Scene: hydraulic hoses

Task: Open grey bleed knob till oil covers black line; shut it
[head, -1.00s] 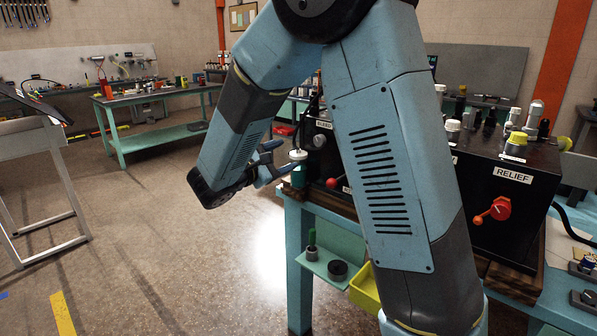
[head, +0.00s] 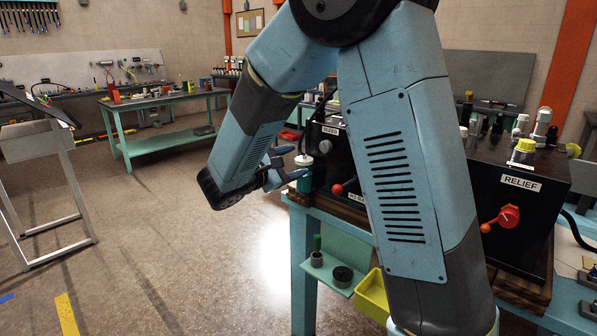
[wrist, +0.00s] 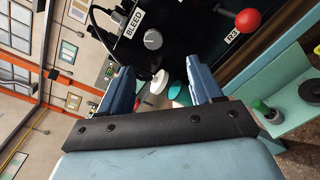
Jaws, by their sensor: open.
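The grey bleed knob (wrist: 153,39) sits on the black panel by the BLEED label in the wrist view. It also shows in the head view (head: 326,146), small. My gripper (wrist: 160,68) is open, its two blue fingers spread and pointing at the panel, with the knob ahead of the gap and apart from both fingers. In the head view my gripper (head: 288,166) is left of the panel. A white round cap (wrist: 159,82) and a teal body (wrist: 180,96) show between the fingers; contact cannot be told. The black line and oil level cannot be made out.
A red ball-ended lever (wrist: 247,20) marked R3 is right of the knob. The black RELIEF box (head: 515,210) with a red knob (head: 508,217) stands right. A yellow bin (head: 373,295) is on the lower shelf. The floor left of the bench is clear.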

